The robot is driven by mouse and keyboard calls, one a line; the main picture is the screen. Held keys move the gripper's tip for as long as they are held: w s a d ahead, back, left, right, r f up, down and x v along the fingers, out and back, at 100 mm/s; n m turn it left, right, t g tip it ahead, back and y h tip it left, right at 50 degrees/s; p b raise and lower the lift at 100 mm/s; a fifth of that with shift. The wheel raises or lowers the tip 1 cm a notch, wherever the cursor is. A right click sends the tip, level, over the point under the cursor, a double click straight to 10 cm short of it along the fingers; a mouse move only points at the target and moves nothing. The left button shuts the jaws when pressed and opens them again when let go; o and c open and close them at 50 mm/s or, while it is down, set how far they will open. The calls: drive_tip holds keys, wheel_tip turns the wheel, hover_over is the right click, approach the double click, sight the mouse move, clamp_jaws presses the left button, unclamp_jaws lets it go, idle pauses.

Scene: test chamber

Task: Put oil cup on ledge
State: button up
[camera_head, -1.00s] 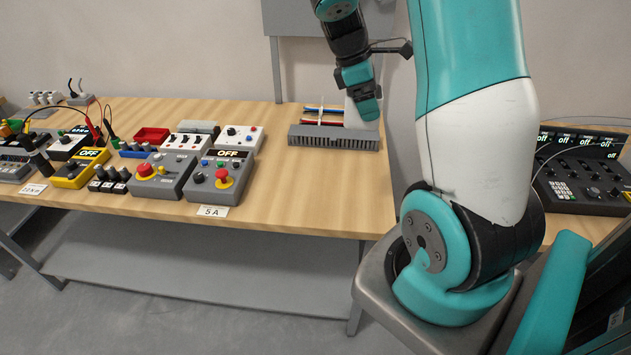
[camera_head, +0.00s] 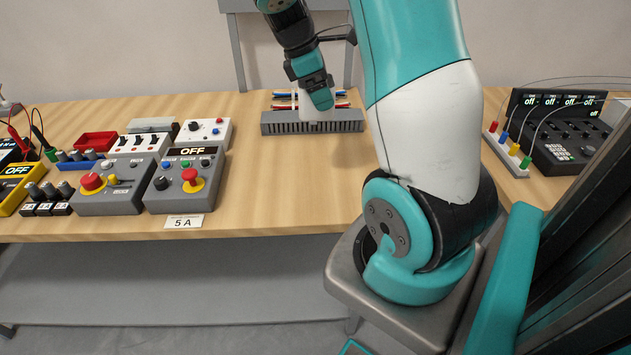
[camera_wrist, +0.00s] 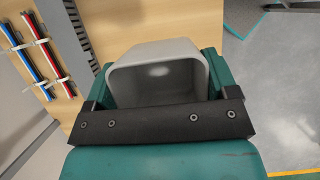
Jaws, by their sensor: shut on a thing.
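My gripper (camera_head: 318,92) is in the upper middle of the head view, in front of the back wall and over the workbench. It is shut on the oil cup (camera_head: 320,114), a pale grey cup that partly shows below the fingers. In the wrist view the cup (camera_wrist: 155,85) sits between the green fingers, and I look into its open mouth, which looks empty. A light spot shows on its inside. I cannot surely pick out the ledge in either view.
The wooden workbench (camera_head: 270,190) carries a grey slotted duct (camera_head: 285,126) with coloured wires behind the cup. Control boxes with red knobs (camera_head: 190,180) stand at left. A black console (camera_head: 570,140) stands at right. A grey panel (camera_head: 330,22) rises behind. The bench's middle front is clear.

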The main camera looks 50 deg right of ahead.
wheel_tip(320, 180, down, 21)
drive_tip(key=p, duration=0.2)
drive_tip(key=shift+r+p, duration=0.2)
drive_tip(key=shift+p, duration=0.1)
drive_tip(key=shift+f, duration=0.2)
drive_tip(key=o, duration=0.8)
drive_tip(key=shift+r, duration=0.1)
